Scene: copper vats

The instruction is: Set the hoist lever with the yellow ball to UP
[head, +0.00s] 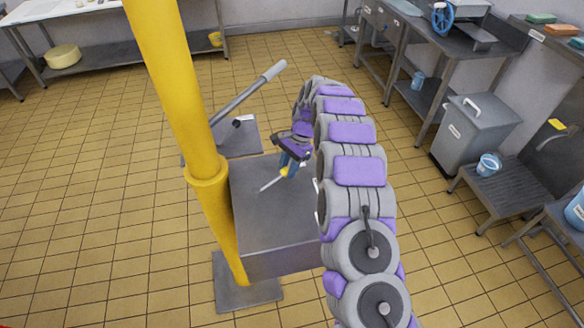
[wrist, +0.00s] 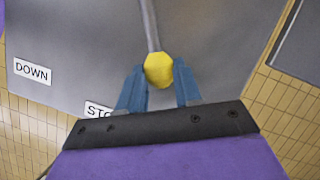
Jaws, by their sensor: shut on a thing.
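The hoist lever is a thin grey rod (wrist: 149,25) with a yellow ball (wrist: 159,70) at its end. In the head view the rod (head: 270,184) rises from the top of a grey metal box (head: 272,210), tilted up to the right. My gripper (wrist: 158,84) has its blue fingers on both sides of the yellow ball and is shut on it. In the head view my gripper (head: 288,170) is above the box's far part. In the wrist view a DOWN label (wrist: 32,71) is at left and a partly hidden label reading "STO" (wrist: 98,110) is by the left finger. No UP label shows.
A yellow post (head: 178,90) stands close to the box's left side. Behind the box, a larger grey lever (head: 248,92) slants up from a floor plate (head: 240,138). Steel tables and a lidded bin (head: 474,130) stand at right. Tiled floor is open at left.

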